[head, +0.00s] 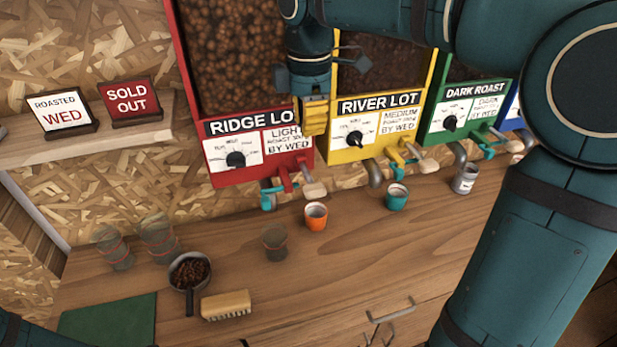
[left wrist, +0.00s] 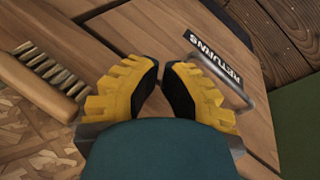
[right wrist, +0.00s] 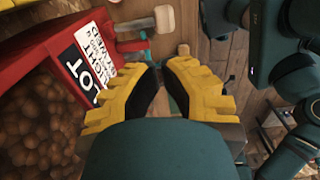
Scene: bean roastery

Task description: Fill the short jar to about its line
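A small clear jar (head: 275,242), which looks like the short one, stands upright on the counter in the head view and seems empty. Two larger clear jars, one at the far left (head: 112,247) and one beside it (head: 158,238), have reddish line marks. The red RIDGE LOT bin (head: 222,160) holds light brown beans, with a spout and lever (head: 285,180) below. My right gripper (head: 315,118) hangs before the bins, above the counter; its fingertips nearly meet, with nothing seen between them (right wrist: 160,72). My left gripper (left wrist: 161,65) also looks shut and empty, over the counter's front.
A scoop of beans (head: 190,270), a brush (head: 226,305) and a green mat (head: 110,322) lie front left. An orange cup (head: 316,215), a teal cup (head: 396,197) and a grey can (head: 465,180) stand near the spouts. The counter's middle front is clear.

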